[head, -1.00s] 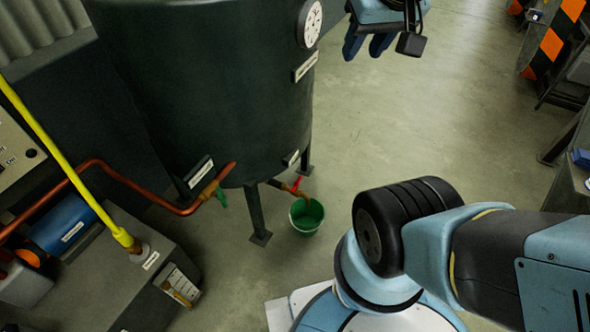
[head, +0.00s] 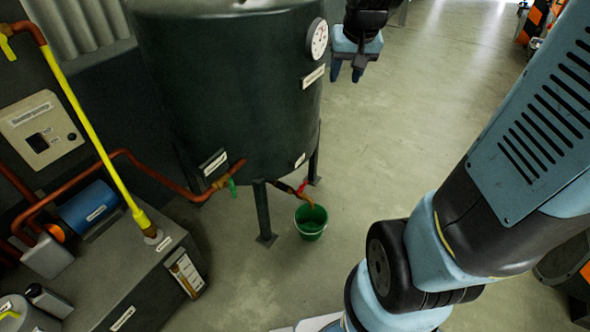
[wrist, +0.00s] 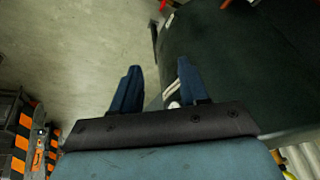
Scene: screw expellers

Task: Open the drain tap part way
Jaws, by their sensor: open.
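The drain tap with a red handle (head: 302,187) sits on a short pipe low on the dark green tank (head: 235,90). Its brass spout points down over a green bucket (head: 311,224) on the floor. A second tap with a green handle (head: 232,188) joins the copper pipe to its left. My gripper (head: 345,75) is open and empty, at the tank's right side near the dial gauge (head: 317,39), well above the drain tap. In the wrist view my gripper (wrist: 159,68) has its fingers apart, with the tank (wrist: 240,60) at right.
The tank's leg (head: 263,212) stands just left of the bucket. A grey bench unit (head: 130,270) with a yellow pipe (head: 95,130) is at left. The floor (head: 420,130) right of the tank is clear.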

